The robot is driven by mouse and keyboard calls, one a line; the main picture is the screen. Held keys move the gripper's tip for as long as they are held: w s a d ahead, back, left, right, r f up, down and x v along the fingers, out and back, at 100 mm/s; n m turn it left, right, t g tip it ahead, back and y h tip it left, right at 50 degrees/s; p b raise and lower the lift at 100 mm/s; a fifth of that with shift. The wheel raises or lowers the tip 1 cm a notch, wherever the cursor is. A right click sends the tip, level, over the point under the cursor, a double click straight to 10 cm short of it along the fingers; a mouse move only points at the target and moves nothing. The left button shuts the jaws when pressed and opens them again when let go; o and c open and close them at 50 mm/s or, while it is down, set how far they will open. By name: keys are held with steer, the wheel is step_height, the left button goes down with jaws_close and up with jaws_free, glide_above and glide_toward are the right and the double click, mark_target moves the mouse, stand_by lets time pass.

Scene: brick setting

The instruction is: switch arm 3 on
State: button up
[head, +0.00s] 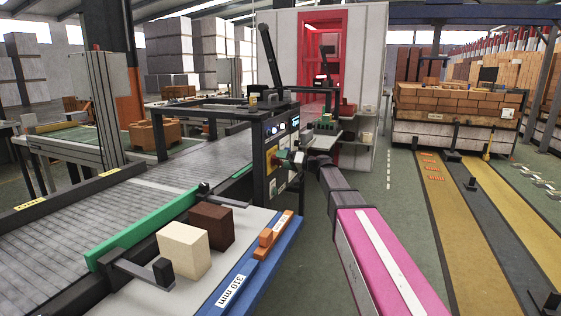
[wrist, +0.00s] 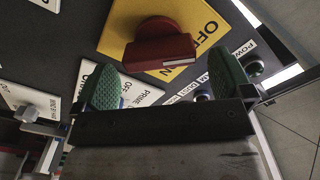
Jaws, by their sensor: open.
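A dark control panel (head: 268,175) stands at the end of the roller conveyor in the head view. In the wrist view a red rotary knob (wrist: 160,45) sits on a yellow plate (wrist: 205,22) with OFF and ON lettering. A white plate (wrist: 140,92), also with OFF lettering, lies beside it, partly hidden by my gripper. My gripper (wrist: 165,88) is open and empty, its two green fingertips apart, just short of the red knob and close to the panel. In the head view my gripper (head: 290,158) is at the panel's face. I cannot read any arm number.
Dark round buttons (wrist: 255,68) with small labels sit right of the knob. Another white plate (wrist: 22,95) is at the left. A side table (head: 200,280) with a cream block (head: 183,250) and a brown block (head: 212,225) stands in front.

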steer(key=shift+x, duration=0.9)
steer(key=c, duration=0.9)
